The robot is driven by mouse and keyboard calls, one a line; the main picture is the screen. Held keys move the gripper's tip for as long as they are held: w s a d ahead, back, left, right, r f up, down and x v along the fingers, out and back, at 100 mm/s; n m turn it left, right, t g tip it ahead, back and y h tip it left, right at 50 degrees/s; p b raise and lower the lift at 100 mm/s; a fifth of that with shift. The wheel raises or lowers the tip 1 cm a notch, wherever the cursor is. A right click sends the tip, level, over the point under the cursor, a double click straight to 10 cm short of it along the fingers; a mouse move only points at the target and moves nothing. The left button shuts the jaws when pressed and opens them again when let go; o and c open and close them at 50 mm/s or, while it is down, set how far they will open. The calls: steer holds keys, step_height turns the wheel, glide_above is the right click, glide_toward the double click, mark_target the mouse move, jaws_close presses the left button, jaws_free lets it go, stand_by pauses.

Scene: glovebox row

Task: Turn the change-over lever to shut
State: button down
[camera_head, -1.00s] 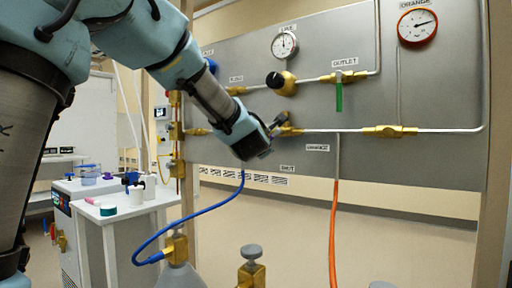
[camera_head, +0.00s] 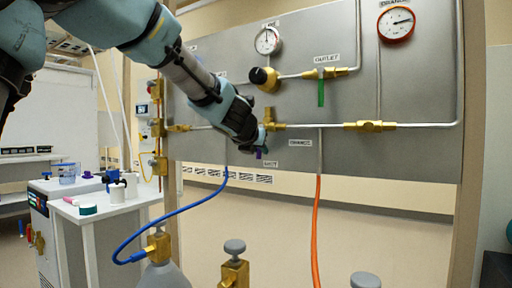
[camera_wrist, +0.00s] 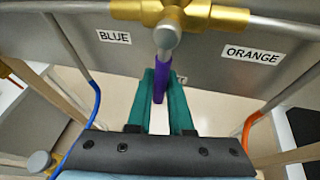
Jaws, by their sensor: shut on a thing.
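The change-over lever is purple and shows in the wrist view (camera_wrist: 161,82), hanging down from a grey hub (camera_wrist: 167,38) on the brass valve (camera_wrist: 180,15). It points towards the SHUT label, which is mostly hidden there. My gripper (camera_wrist: 163,88) is shut on the lever, with a teal finger on each side. In the head view, my gripper (camera_head: 257,144) is just below and left of the valve (camera_head: 271,126). A bit of the purple lever (camera_head: 259,154) shows under it, close above the SHUT label (camera_head: 270,163).
The BLUE label (camera_wrist: 113,37) and ORANGE label (camera_wrist: 252,54) flank the valve on the grey panel (camera_head: 400,85). A blue hose (camera_head: 190,211) and an orange hose (camera_head: 316,230) hang below. Capped cylinders stand in front; a brass cylinder valve (camera_head: 235,272) is near. A white side table (camera_head: 105,212) stands left.

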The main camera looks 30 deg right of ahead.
steer(key=shift+s+d+n, duration=0.1)
steer(key=shift+s+n, duration=0.1)
steer(key=shift+n, duration=0.1)
steer(key=shift+f+g, duration=0.1)
steer(key=shift+g, duration=0.2)
steer(key=c, duration=0.8)
jaws_free()
steer(key=shift+c, duration=0.2)
steer(key=shift+s, duration=0.1)
steer(key=p+v, duration=0.2)
steer(key=v, duration=0.8)
steer(key=shift+s+a, duration=0.2)
steer(key=shift+a, duration=0.1)
